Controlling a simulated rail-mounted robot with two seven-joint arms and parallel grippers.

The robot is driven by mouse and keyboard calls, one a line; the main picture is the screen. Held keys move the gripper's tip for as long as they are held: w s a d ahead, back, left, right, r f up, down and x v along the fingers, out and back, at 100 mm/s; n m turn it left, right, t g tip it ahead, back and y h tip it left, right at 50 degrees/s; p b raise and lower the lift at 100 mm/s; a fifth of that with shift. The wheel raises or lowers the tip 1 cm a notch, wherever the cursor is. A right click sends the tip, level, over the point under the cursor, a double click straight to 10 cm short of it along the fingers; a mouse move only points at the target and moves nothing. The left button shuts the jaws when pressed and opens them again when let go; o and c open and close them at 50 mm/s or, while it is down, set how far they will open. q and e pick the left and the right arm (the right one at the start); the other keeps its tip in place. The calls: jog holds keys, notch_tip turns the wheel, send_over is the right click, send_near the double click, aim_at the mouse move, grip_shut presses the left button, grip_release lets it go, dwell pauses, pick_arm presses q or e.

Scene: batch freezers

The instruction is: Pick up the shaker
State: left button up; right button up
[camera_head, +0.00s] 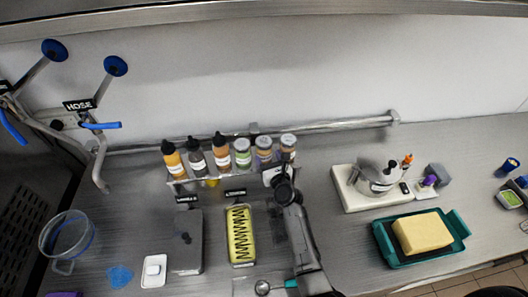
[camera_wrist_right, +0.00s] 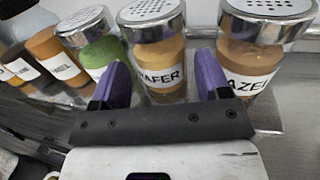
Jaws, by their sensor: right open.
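Three shakers with perforated metal lids stand upright at the right end of the bottle row. In the head view they are a green one (camera_head: 242,154), a middle brown one (camera_head: 264,150) and a right-end brown one (camera_head: 288,147). My right gripper (camera_head: 278,172) is open, just in front of the two brown ones. In the right wrist view its purple fingers (camera_wrist_right: 160,84) flank the brown shaker labelled "WAFER" (camera_wrist_right: 160,55). I cannot tell whether they touch it. The green shaker (camera_wrist_right: 100,50) is left of it, and one labelled "AZEL" (camera_wrist_right: 255,60) is right. My left gripper is not in view.
Squeeze bottles (camera_head: 196,158) stand left of the shakers on a narrow rack. A yellow-filled tray (camera_head: 240,236) and a grey box (camera_head: 187,245) lie in front. A teal tray (camera_head: 455,258) with a yellow block is at the right. A wall rail (camera_head: 340,127) runs behind.

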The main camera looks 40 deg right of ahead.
aim_at(267, 155)
jog(key=b+x, duration=0.1)
jog(key=x, duration=0.2)
jog(key=shift+w+d+f+b, duration=0.1)
jog(key=shift+w+f+b, duration=0.05)
jog(key=shift+w+b, duration=0.2)
jog(key=shift+w+d, duration=0.1)
jog(key=shift+w, duration=0.25)
jog(key=c, duration=0.6)
jog(key=shift+o, duration=0.2)
